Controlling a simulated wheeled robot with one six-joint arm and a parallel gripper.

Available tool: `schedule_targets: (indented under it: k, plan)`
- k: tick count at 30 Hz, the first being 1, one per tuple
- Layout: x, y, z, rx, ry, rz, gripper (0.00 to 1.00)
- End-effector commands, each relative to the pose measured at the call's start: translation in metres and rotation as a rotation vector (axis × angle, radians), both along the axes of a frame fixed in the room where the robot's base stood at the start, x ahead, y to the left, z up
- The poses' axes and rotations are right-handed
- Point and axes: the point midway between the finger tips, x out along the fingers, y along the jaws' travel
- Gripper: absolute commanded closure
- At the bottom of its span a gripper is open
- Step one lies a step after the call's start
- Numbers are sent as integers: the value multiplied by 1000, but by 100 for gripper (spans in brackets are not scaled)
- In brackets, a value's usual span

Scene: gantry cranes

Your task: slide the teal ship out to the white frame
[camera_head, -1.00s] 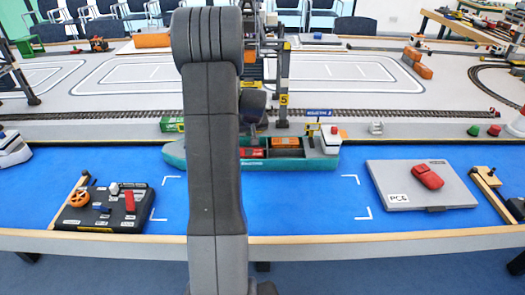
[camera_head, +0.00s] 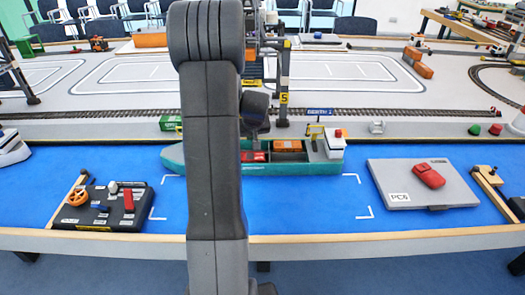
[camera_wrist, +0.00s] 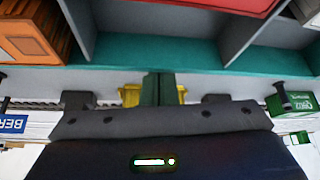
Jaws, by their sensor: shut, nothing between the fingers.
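The teal ship (camera_head: 290,169) lies lengthwise along the far side of the blue mat, with red and orange containers in its hold and a white cabin at its right end. Its near side is close to the far corners of the white frame (camera_head: 369,212), marked by corner lines on the mat. My arm hides part of the ship's left half and part of the frame. In the wrist view my gripper (camera_wrist: 157,77) is shut and empty, its fingertips at the ship's teal wall (camera_wrist: 180,52); contact is hard to tell. In the head view the fingers are behind the ship.
A dark control box (camera_head: 100,208) stands left of the frame, and a grey case (camera_head: 400,192) with a red object on it stands to the right. A crane leg (camera_head: 284,90) and rail track (camera_head: 380,115) are behind. The mat inside the frame looks clear where visible.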

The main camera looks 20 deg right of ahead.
Motion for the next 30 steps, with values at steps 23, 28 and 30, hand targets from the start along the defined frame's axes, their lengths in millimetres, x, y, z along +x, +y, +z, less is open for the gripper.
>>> schedule_targets:
  k: [23, 28, 30]
  plan:
    - [-45, 4, -9, 8, 21, 0, 100]
    - [-53, 4, -8, 8, 20, 0, 100]
    - [-57, 4, -8, 7, 20, 0, 100]
